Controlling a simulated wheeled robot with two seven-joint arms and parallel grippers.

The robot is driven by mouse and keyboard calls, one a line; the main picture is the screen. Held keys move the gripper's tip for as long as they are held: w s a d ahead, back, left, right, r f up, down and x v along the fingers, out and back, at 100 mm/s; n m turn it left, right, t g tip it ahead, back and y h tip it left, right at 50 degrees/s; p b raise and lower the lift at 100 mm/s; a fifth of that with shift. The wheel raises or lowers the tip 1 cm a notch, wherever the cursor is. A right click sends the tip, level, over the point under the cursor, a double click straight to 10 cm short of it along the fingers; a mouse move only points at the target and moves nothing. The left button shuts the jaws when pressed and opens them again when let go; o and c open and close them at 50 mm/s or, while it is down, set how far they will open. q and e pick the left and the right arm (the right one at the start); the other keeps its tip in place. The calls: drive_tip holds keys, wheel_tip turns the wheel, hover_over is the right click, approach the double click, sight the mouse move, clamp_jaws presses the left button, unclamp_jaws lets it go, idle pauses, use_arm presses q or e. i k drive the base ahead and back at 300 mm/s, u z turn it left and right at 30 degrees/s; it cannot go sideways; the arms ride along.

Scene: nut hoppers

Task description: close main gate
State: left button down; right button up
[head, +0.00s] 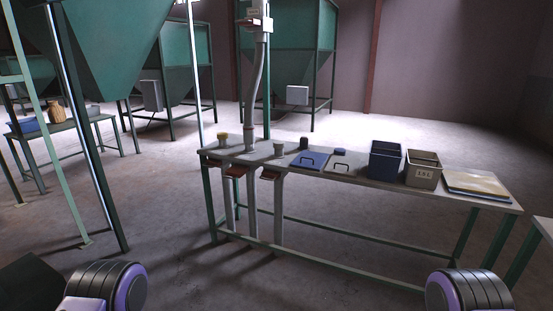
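A gate housing (258,22) with a reddish-brown plate sits high on the grey vertical pipe at the top centre, with a pale label plate above it. A flexible grey hose (256,80) runs from it down to the table. Two more reddish-brown slide plates, a left one (236,170) and a right one (270,174), sit on grey pipes under the table's left end. I cannot tell for sure which is the main gate, nor whether any is open. Neither gripper is in view; only rounded black and purple parts of my arms show at the bottom corners.
The long table (395,187) holds cups, a blue lidded panel (310,160), a dark blue bin (385,161), a beige bin (423,170) and a tray (477,185). Green hoppers (185,55) stand behind on legs. A post (95,165) rises at left. Floor before the table is clear.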

sight(250, 22)
drive_tip(key=i, duration=2.1)
drive_tip(key=u, duration=2.4)
drive_tip(key=i, duration=0.4)
drive_tip(key=z, duration=1.35)
